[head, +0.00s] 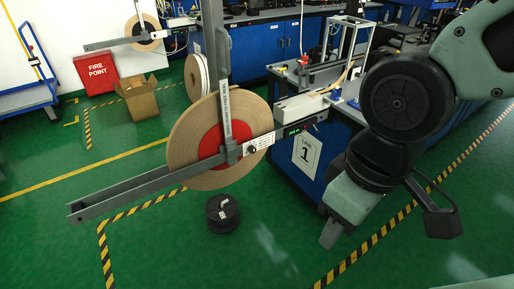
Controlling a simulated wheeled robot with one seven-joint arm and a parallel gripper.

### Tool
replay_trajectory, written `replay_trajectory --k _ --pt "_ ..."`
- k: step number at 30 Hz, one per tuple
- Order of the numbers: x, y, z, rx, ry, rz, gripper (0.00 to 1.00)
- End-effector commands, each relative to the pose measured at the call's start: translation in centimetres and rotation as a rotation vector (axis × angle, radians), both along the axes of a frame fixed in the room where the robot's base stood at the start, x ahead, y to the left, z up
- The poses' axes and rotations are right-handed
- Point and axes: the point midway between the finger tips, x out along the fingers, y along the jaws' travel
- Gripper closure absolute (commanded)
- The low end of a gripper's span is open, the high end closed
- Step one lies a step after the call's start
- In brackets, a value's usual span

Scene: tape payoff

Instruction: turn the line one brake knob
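The line one payoff holds a large brown tape reel (190,135) with a red hub (212,145), carried on a grey arm. A small dark round knob (251,149) sits on the white plate right of the hub; it looks like the brake knob, but its marking is too small to read. A "Line 1" sign (306,154) hangs on the blue bench beside it. My gripper (331,235) points downward over the floor, right of and below the knob and apart from it. Its fingers look like one grey block, so I cannot tell whether they are open.
A grey bar (130,193) juts out left from the payoff, and an upright post (216,60) rises above it. A black spool (222,212) sits on the floor below the reel. The blue bench (335,140) is behind my arm.

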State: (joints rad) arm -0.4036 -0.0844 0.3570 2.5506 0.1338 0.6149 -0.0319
Motion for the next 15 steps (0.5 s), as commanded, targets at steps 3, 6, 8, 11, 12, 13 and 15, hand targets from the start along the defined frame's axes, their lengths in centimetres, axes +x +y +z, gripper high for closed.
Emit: replay_trajectory --k 3,6,8,11,12,13,15 --pt "2.9 1.9 -2.2 0.060 -0.035 0.040 0.53" --pt "7.0 3.8 -5.1 0.117 -0.109 0.086 0.53" --pt "9.6 4.7 -7.0 0.138 -0.168 0.115 0.53" --pt "13.9 5.5 -10.5 0.141 -0.282 0.169 0.53" --pt "15.6 5.5 -12.0 0.132 -0.329 0.192 0.53" --pt "16.9 5.5 -13.0 0.122 -0.368 0.211 0.53" --pt "19.7 5.2 -15.6 0.084 -0.460 0.260 0.53"
